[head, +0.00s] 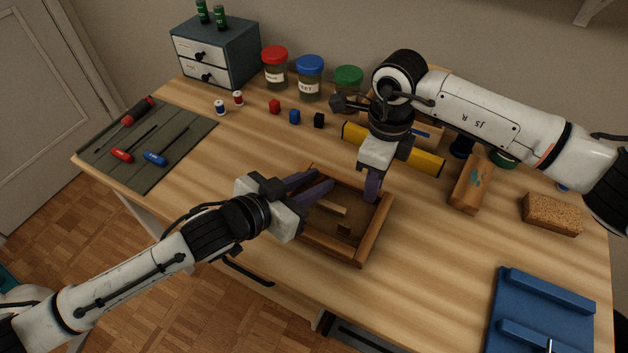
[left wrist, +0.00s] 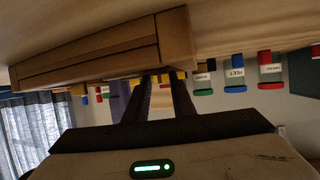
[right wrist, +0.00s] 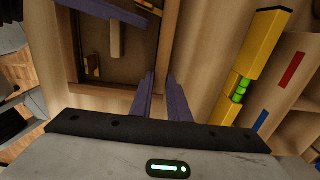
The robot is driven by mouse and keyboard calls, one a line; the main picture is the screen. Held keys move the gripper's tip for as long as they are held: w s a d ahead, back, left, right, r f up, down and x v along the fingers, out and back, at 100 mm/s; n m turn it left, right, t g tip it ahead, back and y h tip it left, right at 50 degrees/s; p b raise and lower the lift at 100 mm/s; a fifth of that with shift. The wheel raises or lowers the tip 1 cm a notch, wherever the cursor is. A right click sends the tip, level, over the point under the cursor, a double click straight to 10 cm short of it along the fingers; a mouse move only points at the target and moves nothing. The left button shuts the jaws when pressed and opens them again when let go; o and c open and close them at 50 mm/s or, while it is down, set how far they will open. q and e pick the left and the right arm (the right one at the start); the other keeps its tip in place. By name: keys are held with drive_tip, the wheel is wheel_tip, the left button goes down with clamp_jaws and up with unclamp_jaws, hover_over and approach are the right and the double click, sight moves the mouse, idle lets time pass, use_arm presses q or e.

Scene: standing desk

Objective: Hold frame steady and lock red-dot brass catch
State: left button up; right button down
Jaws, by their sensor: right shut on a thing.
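The wooden frame (head: 372,236) lies on the desk with its brown back panel up; its rail also shows in the left wrist view (left wrist: 90,52) and right wrist view (right wrist: 171,35). A pale wooden strip (head: 332,207) and a small block-like piece (head: 343,229) sit inside it. Brass-coloured pieces (right wrist: 93,66) show by the rails in the right wrist view; I cannot make out a red dot. My left gripper (head: 331,186) reaches over the frame, its fingers apart with a gap between them. My right gripper (head: 371,197) is shut on the frame's rail near the back right corner.
A yellow spirit level (head: 420,160) lies close behind my right gripper. A wooden block (head: 470,187), a cork-like block (head: 551,214) and a blue tray (head: 507,300) are at right. Jars (head: 310,80), small cubes (head: 294,117) and a tool mat (head: 185,133) are further back and left.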

use_arm(q)
clamp_jaws()
drive_tip(key=shift+d, duration=0.1)
drive_tip(key=shift+s+d+n+t+y, duration=0.15)
drive_tip(key=shift+d+n+t+y, duration=0.15)
drive_tip(key=shift+n+t, duration=0.15)
drive_tip(key=shift+n+t+y, duration=0.45)
drive_tip(key=shift+n+y, duration=0.45)
drive_tip(key=shift+n, duration=0.05)
drive_tip(key=shift+a+y, duration=0.1)
drive_tip(key=shift+y, duration=0.2)
